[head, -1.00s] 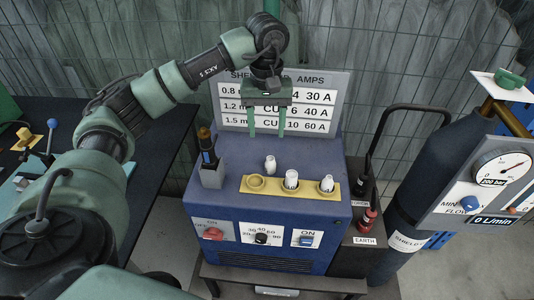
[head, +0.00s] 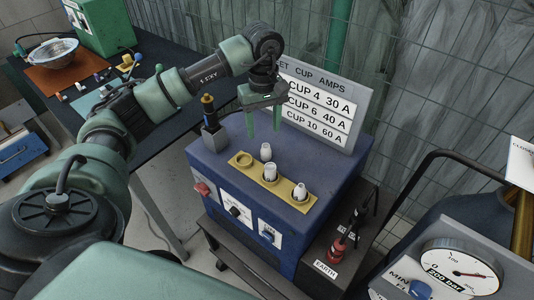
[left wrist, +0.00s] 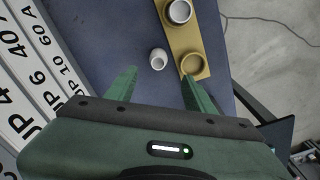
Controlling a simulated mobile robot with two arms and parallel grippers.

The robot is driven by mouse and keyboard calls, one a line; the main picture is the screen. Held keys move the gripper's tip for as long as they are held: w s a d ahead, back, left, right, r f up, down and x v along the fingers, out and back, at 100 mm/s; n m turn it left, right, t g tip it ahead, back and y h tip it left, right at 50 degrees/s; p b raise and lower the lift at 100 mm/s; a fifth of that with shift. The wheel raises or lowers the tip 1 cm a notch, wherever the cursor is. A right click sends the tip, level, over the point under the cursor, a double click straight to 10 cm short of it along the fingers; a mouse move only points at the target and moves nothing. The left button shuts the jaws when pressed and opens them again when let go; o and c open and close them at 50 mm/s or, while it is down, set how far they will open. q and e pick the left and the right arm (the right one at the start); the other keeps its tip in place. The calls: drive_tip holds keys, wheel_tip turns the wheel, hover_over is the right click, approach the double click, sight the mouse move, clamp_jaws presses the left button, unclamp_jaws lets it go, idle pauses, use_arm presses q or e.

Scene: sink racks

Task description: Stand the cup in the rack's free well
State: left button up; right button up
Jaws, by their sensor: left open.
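The loose white cup (head: 265,151) stands upright on the blue machine's top, behind the rack. The rack (head: 282,190) is a yellow strip with three wells. Its left well (head: 244,160) is empty; the middle and right wells hold white cups (head: 270,171) (head: 299,192). My left gripper (head: 264,133) is open and empty, above and behind the loose cup, pointing down. In the left wrist view the cup (left wrist: 157,60) shows between the fingers, apart from them, beside the empty well (left wrist: 192,65). My right gripper is not in view.
A dark torch in a grey holder (head: 213,135) stands left of the rack. A sign board (head: 320,105) rises behind my left gripper. A gas cylinder and gauge panel (head: 460,272) stand at right. The machine top around the loose cup is clear.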

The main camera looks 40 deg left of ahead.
sight(266, 145)
use_arm(q)
drive_tip(key=shift+s+a+f, duration=0.1)
drive_tip(key=shift+a+f, duration=0.05)
drive_tip(key=shift+f, duration=0.25)
wheel_tip(266, 145, down, 3)
drive_tip(key=shift+r+p, duration=0.15)
drive_tip(key=shift+p, duration=0.6)
drive_tip(key=f+p, duration=0.1)
drive_tip(key=d+f, duration=0.1)
drive_tip(key=f, duration=0.1)
drive_tip(key=shift+f+p, duration=0.25)
drive_tip(key=shift+p, duration=0.1)
drive_tip(key=shift+a+f, duration=0.1)
drive_tip(key=shift+f, duration=0.4)
clamp_jaws()
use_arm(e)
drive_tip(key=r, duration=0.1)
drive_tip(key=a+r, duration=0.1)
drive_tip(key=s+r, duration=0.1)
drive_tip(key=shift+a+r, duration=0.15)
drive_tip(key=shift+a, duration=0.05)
